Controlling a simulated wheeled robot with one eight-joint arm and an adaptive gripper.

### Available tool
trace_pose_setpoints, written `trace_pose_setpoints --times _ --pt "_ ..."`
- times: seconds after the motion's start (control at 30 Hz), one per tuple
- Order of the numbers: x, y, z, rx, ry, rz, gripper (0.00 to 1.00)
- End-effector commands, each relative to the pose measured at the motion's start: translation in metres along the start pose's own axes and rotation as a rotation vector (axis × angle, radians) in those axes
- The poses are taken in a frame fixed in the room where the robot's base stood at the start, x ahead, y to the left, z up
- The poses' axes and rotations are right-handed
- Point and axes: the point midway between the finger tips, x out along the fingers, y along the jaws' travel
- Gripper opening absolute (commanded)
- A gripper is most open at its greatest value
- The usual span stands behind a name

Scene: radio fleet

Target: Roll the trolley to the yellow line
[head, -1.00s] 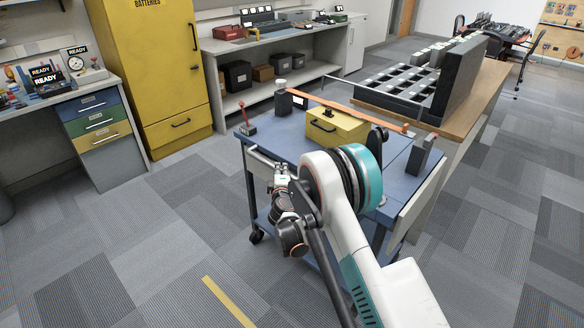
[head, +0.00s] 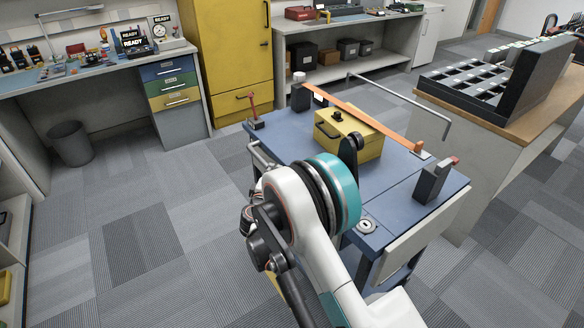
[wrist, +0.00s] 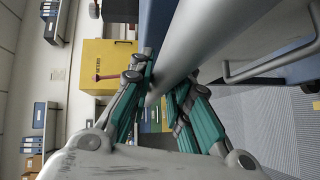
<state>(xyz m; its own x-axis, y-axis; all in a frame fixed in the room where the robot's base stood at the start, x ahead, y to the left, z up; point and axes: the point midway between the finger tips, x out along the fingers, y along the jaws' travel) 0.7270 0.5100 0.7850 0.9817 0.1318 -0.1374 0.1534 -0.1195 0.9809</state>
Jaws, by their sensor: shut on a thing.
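The trolley (head: 285,140) is blue with a flat top and stands upright in front of me in the head view. Its grey handle bar (head: 259,157) is on its near left side; the bar also runs large across the wrist view (wrist: 205,50). My gripper (wrist: 160,88) has its teal fingers closed around this bar, one on each side. In the head view my arm hides most of the gripper. A small piece of the yellow line (head: 274,284) shows on the floor beside my arm, near the trolley's near left side; the rest is hidden.
The trolley carries a yellow case (head: 356,143) under an orange strap (head: 350,110). A wooden-topped bench (head: 530,116) stands close on the right. A yellow cabinet (head: 228,50) and shelves stand behind. A grey bin (head: 70,144) is at left. Carpet at left is clear.

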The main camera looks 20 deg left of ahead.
Motion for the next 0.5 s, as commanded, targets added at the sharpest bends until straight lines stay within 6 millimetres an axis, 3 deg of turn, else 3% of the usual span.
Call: trace_pose_setpoints --times 0.2,0.5 --pt "-0.029 -0.009 -0.029 0.001 0.001 -0.002 0.0" --pt "-0.045 -0.014 -0.045 0.001 -0.002 -0.001 0.0"
